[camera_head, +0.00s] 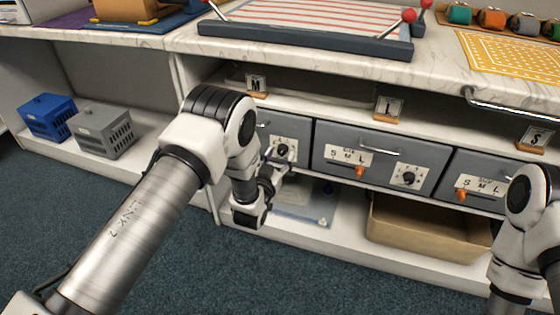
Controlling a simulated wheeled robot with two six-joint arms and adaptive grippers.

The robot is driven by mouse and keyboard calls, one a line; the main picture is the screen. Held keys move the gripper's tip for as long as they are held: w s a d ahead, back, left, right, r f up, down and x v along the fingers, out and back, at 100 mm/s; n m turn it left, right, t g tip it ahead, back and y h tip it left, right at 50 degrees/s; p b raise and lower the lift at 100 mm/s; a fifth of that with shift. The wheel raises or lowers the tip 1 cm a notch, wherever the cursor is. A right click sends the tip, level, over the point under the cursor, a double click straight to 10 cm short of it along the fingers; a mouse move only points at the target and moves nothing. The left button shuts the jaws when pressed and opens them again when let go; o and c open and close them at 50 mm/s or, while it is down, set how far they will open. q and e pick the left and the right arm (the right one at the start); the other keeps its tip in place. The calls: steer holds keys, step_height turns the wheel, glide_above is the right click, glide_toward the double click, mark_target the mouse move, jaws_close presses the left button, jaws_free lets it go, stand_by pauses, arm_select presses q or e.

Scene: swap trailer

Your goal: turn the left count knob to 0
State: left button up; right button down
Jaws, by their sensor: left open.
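The left count knob (282,150) is a small dark knob on a white dial plate, on the front of the left grey drawer (300,134). Its pointer is too small to read. My left gripper (279,168) is open just below and in front of this knob. I cannot tell whether it touches it. My left arm hides much of the left drawer front. My right arm shows at the right edge, but its gripper is out of view.
The middle drawer (388,142) has an orange size slider (361,171) and another count knob (408,178). Stands marked M (256,83), L (388,108) and S (534,137) are above the drawers.

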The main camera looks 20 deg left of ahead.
arm_select(q)
steer(key=shift+w, duration=0.35)
jaws_close()
